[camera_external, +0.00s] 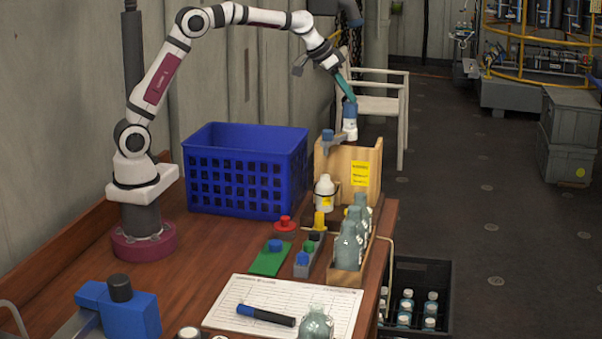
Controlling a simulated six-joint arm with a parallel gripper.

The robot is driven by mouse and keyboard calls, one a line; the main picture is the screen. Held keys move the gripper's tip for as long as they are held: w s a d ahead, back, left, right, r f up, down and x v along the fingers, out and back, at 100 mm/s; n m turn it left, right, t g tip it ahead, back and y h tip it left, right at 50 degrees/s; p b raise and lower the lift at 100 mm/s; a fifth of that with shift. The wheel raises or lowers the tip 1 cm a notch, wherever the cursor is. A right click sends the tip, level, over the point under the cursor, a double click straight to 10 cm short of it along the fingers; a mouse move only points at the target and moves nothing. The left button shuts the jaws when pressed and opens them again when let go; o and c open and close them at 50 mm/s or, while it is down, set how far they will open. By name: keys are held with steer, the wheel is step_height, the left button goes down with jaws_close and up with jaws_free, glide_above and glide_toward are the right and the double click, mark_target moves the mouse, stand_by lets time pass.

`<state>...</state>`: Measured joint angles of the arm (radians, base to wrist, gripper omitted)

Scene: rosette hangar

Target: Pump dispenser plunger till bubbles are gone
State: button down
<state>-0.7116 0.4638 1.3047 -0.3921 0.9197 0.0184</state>
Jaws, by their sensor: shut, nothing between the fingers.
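The dispenser (349,127) has a blue top and a white neck. It stands upright at the wooden box, and its lower part is hidden behind the box's front panel. My gripper (350,97) is shut, with its teal fingers pointing down at the blue top. The fingertips look to be touching or just above it; I cannot tell which. Nothing shows between the fingers. Bubbles and the liquid inside are not visible from here.
The wooden box (335,161) carries a yellow label. A white bottle (324,194) and several glass bottles (347,247) stand before it. A blue crate (245,190) is to its left. A chair (387,106) stands behind. A paper sheet (340,297) lies in front.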

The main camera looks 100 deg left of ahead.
steer(key=shift+r, duration=3.15)
